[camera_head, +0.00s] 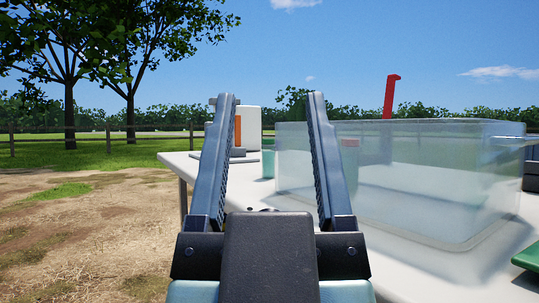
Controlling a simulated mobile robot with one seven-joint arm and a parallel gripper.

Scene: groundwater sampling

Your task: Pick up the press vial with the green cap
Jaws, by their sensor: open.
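My gripper (269,98) is open and empty, its two dark fingers pointing up and away over the left part of a white table (174,160). A green object (527,259) lies at the right edge of the picture, partly cut off. My gripper hides part of the table behind it.
A large clear bin (430,205) fills the table's right side, with blurred dark shapes seen through it. A red upright piece (390,96) rises behind it. A white box with an orange panel (251,128) stands at the back. Open dirt ground lies left.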

